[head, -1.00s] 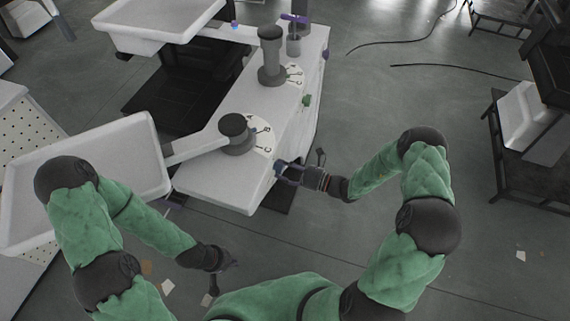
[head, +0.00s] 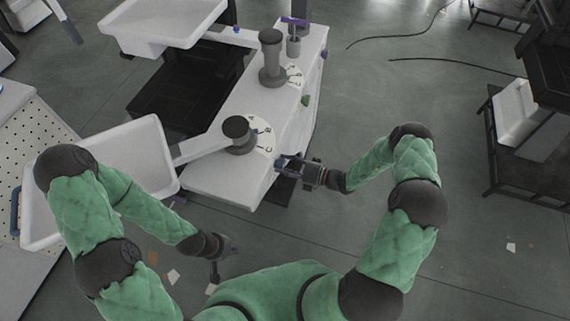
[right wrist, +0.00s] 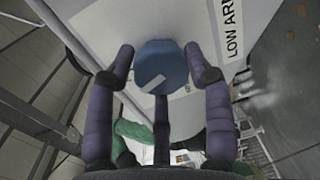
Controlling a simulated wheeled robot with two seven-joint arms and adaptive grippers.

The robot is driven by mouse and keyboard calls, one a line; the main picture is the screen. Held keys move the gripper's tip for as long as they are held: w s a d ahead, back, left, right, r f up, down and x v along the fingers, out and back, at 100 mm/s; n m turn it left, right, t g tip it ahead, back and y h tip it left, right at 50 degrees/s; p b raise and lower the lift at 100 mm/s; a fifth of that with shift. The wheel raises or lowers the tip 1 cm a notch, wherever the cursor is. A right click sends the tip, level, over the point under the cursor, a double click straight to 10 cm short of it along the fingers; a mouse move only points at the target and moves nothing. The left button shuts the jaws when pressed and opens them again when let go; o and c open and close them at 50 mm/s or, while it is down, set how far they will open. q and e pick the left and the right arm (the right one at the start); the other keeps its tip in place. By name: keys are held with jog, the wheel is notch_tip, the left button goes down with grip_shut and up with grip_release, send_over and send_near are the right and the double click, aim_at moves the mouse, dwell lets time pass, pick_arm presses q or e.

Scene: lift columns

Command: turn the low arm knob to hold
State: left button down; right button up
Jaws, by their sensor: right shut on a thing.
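The low arm knob (right wrist: 161,67) is blue and round with a white pointer bar, on the side face of the light grey base; the label beside it (right wrist: 232,30) reads "LOW AR", the rest cut off. In the right wrist view the bar slants from lower left to upper right. My right gripper (right wrist: 163,70) is shut on the knob, a finger on each side. In the head view my right gripper (head: 282,164) reaches the base's front right side and largely hides the knob. My left gripper (head: 228,248) hangs low, away from the base; its jaws are unclear.
The low arm (head: 195,149) runs left from a dark column over a lettered dial (head: 263,136) to a white tray (head: 140,150). A green knob (head: 306,100) and another column (head: 271,60) with a higher tray (head: 160,25) lie further back. A pegboard table (head: 45,130) stands left.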

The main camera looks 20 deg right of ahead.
jog(key=shift+w+d+r+m+p, duration=0.1)
jog(key=shift+w+d+m+p, duration=0.1)
jog(key=shift+m, duration=0.55)
jog(key=shift+w+d+r+m+p, duration=0.1)
jog(key=shift+w+d+m+p, duration=0.1)
jog(key=shift+m, duration=0.55)
jog(key=shift+f, duration=0.1)
jog(key=o, duration=1.1)
jog(key=shift+a, duration=0.1)
jog(key=shift+c, duration=0.2)
jog(key=shift+o, duration=0.3)
jog(key=shift+f, duration=0.15)
jog(key=shift+s+a, duration=0.1)
jog(key=shift+s, duration=0.1)
jog(key=v, duration=1.2)
jog(key=shift+w, duration=0.15)
